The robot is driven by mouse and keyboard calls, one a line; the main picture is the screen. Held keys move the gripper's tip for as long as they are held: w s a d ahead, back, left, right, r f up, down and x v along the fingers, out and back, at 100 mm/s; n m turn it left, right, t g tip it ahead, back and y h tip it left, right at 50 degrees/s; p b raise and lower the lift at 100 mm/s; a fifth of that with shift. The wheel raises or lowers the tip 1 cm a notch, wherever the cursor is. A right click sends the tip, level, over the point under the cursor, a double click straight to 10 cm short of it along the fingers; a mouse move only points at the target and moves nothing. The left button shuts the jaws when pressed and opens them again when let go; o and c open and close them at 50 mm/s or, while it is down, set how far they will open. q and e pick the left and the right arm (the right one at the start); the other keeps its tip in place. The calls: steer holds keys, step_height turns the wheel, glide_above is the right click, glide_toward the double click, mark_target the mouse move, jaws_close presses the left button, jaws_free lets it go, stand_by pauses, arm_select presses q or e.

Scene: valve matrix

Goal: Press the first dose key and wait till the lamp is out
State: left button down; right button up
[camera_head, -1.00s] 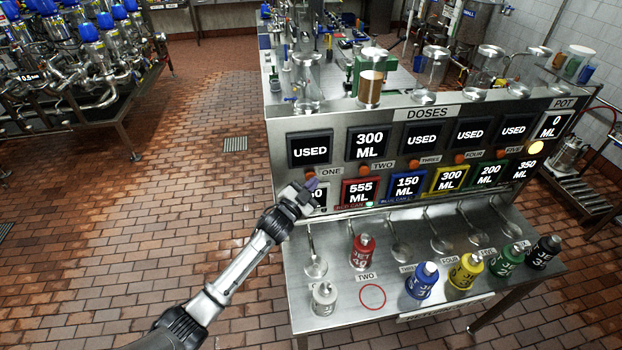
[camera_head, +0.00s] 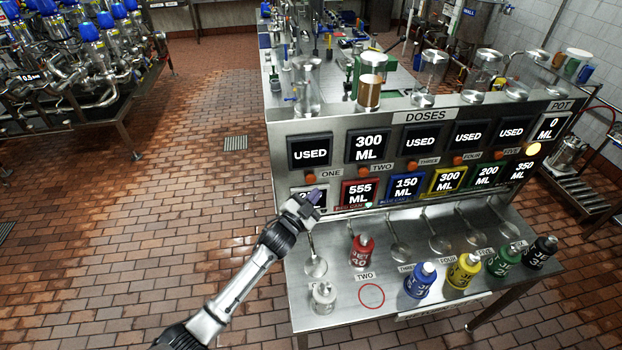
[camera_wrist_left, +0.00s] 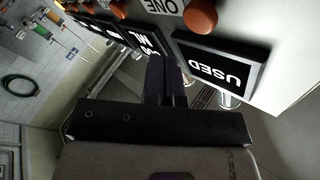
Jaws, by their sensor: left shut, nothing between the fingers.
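The first dose key is an orange button (camera_head: 310,178) beside the label ONE, below the first dose display (camera_head: 310,151), which reads USED. The key also shows at the top of the left wrist view (camera_wrist_left: 201,16). My left gripper (camera_head: 315,196) is shut and empty, just below the key and apart from it, in front of the lower-row display. In the left wrist view its dark fingers (camera_wrist_left: 167,80) are together beside the USED display (camera_wrist_left: 218,72). A round lamp (camera_head: 534,148) at the panel's right glows yellow. My right gripper is not in view.
The second dose display (camera_head: 370,145) reads 300 ML; the others in its row read USED. The POT display (camera_head: 548,127) reads 0 ML. Several coloured bottles, including a red one (camera_head: 362,252), stand on the steel shelf (camera_head: 340,292) below.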

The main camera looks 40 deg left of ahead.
arm_select(q)
steer(key=shift+s+d+p, duration=0.4)
steer(key=shift+s+d, duration=0.45)
steer(key=shift+d, duration=0.2)
